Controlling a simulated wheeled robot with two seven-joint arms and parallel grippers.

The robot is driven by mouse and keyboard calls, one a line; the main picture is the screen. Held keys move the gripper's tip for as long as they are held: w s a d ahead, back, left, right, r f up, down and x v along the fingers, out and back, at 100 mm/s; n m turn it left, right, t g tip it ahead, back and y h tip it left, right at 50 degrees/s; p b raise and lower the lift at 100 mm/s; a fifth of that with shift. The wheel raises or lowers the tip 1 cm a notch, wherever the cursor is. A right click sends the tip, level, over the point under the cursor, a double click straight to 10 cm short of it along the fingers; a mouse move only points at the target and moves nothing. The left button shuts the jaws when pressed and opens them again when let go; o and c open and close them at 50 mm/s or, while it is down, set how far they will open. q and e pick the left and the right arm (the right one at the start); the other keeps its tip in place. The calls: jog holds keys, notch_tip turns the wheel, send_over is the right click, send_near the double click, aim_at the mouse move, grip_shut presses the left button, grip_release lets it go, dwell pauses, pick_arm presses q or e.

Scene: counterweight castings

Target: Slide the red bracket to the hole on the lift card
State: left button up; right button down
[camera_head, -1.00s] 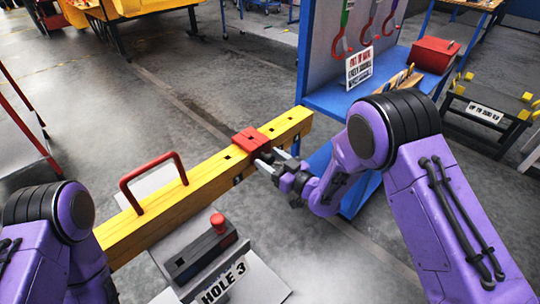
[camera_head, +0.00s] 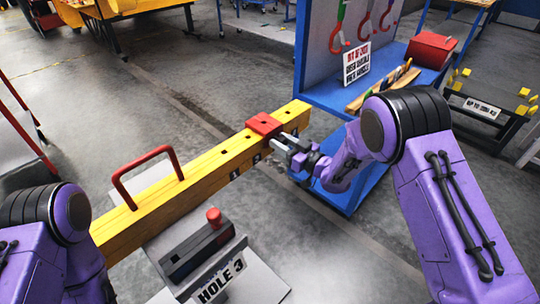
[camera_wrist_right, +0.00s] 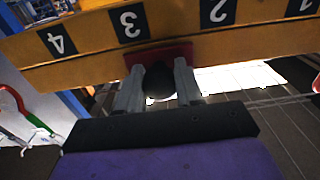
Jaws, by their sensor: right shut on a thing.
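The red bracket (camera_head: 264,124) sits around the yellow beam (camera_head: 205,172), toward its far right end. Holes show in the beam's top on both sides of it. My right gripper (camera_head: 284,143) is at the beam's near side. In the right wrist view its fingers (camera_wrist_right: 158,85) are shut on a dark round knob below the bracket's red edge (camera_wrist_right: 160,54). The number plates appear upside down there; the bracket lies between the plates 3 (camera_wrist_right: 128,23) and 2 (camera_wrist_right: 218,12), nearer 3. The lift card (camera_head: 220,280) reads HOLE 3. My left gripper is out of view.
A red handle (camera_head: 147,172) arches over the beam's near part. A grey box with a red button (camera_head: 214,216) stands beside the card. A blue bench (camera_head: 325,95) with hooks, a sign and a red box (camera_head: 433,51) stands past the beam's far end.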

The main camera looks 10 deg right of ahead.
jog(key=shift+w+d, duration=0.65)
jog(key=shift+d, duration=0.35)
jog(key=c, duration=0.7)
grip_release()
jog(key=b+v, duration=0.2)
jog(key=v, duration=0.8)
jog(key=shift+s+d+b, duration=0.15)
jog(key=shift+s+b, duration=0.05)
jog(key=shift+b, duration=0.15)
